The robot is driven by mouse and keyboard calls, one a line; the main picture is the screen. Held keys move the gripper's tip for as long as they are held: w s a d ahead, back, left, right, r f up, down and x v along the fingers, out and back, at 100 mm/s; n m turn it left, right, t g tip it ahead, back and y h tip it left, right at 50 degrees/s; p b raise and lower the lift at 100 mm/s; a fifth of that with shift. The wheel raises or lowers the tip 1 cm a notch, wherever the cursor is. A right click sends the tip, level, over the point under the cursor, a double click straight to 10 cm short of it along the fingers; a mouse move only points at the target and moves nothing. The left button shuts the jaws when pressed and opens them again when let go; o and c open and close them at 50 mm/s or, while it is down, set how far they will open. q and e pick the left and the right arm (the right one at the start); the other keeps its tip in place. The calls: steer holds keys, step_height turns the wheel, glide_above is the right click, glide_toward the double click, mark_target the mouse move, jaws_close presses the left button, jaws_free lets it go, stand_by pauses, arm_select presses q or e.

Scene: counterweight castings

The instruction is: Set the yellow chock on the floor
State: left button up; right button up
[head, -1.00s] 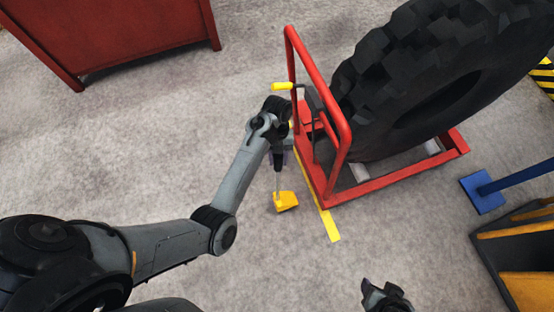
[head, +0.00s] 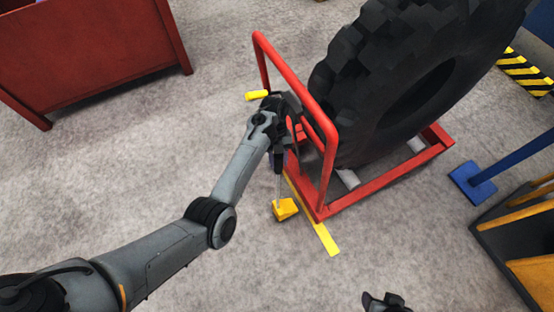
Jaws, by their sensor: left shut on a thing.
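The yellow chock (head: 286,209) is low in front of the red tyre stand, just left of a yellow floor stripe. A thin grey rod or cord runs up from it to my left gripper (head: 279,170), which is shut on it from above. The fingertips are small and partly merge with the dark wrist. I cannot tell whether the chock touches the floor or hangs just above it. Part of my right gripper (head: 386,303) shows at the bottom edge; its jaws cannot be made out.
The red stand (head: 326,150) holds a big black tyre (head: 345,95), close right of my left wrist. The yellow stripe (head: 322,232) lies on the floor. A blue post base (head: 473,180) stands right.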

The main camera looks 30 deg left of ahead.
arm_select(q)
steer(key=shift+f+b, duration=0.75)
steer(key=shift+f, duration=1)
steer(key=shift+w, duration=0.1)
steer(key=o, duration=1)
steer(key=shift+f, duration=0.15)
